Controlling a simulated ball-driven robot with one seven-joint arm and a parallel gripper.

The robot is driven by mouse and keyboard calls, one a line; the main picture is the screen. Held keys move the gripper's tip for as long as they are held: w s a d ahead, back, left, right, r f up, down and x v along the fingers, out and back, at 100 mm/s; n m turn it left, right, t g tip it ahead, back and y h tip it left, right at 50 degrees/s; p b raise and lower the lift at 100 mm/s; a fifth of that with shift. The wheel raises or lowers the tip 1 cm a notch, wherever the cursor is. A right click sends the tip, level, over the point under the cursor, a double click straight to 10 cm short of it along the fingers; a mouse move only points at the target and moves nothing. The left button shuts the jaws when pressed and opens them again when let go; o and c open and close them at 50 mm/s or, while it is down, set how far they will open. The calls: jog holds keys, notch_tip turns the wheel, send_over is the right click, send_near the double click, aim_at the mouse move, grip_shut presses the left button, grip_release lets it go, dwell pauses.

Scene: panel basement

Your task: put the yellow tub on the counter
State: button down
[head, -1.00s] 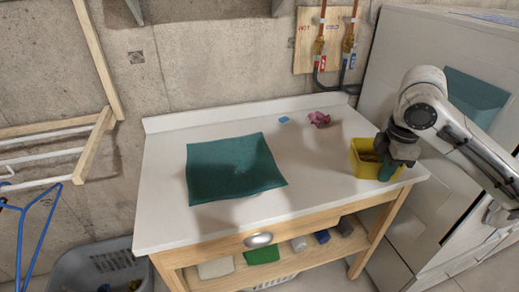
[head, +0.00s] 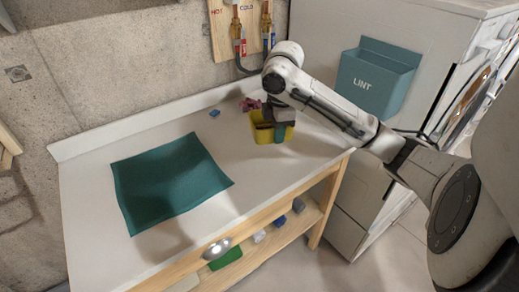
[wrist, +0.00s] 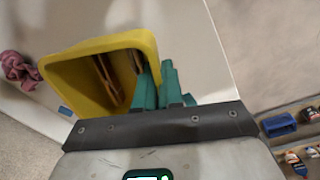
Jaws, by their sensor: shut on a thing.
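The yellow tub (head: 261,133) is at the right part of the white counter (head: 270,172), with its open top up. In the wrist view the tub (wrist: 82,52) shows brownish things inside. My gripper (head: 281,130) is at the tub's right side. In the wrist view its teal fingers (wrist: 163,84) are shut on the tub's near wall. I cannot tell whether the tub's base touches the counter or hangs just above it.
A teal mat (head: 170,183) lies left of the tub. A pink crumpled cloth (head: 249,104) and a small blue item (head: 214,113) lie behind it. A teal lint bin (head: 374,80) hangs on the white machine at right. The counter's front right is clear.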

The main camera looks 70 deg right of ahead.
jog(key=w+f, duration=0.1)
jog(key=f, duration=0.1)
jog(key=w+d+f, duration=0.1)
jog(key=w+f, duration=0.3)
jog(key=shift+w+d+f, duration=0.2)
jog(key=shift+d, duration=0.05)
jog(key=shift+f, duration=1.45)
jog(key=shift+f, duration=0.2)
jog(key=c, duration=1.3)
grip_release()
jog(key=shift+o, duration=0.2)
jog(key=r, duration=1.2)
jog(key=shift+s+a+r, duration=0.2)
jog(key=shift+s+a, duration=0.05)
jog(key=shift+a, duration=0.1)
